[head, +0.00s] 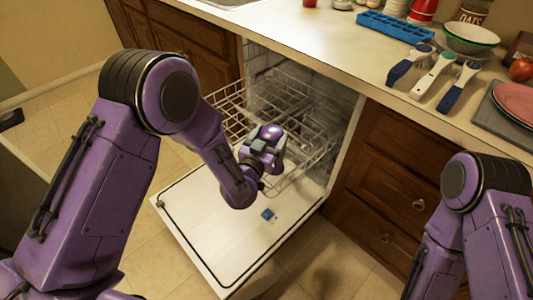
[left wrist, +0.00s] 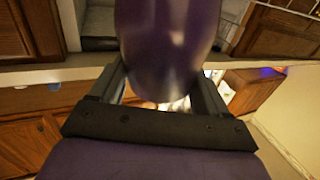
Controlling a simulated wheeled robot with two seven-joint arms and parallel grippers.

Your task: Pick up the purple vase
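The purple vase (left wrist: 168,45) is glossy and dark, and its rounded end sits between the two fingers of my left gripper (left wrist: 160,92) in the left wrist view. The fingers press against its sides. In the head view, my left gripper (head: 262,150) is in the air in front of the open dishwasher, with a shiny purple part of the vase (head: 271,131) showing at its fingers. The rest of the vase is cut off or hidden by the gripper. My right arm shows at the lower right of the head view, but its gripper is out of view.
The open dishwasher door (head: 225,235) and pulled-out wire rack (head: 310,155) lie below and beside my left gripper. The counter (head: 335,55) holds several brushes, a blue tray (head: 395,27), stacked bowls (head: 470,38) and plates (head: 515,101). Its left front part is clear.

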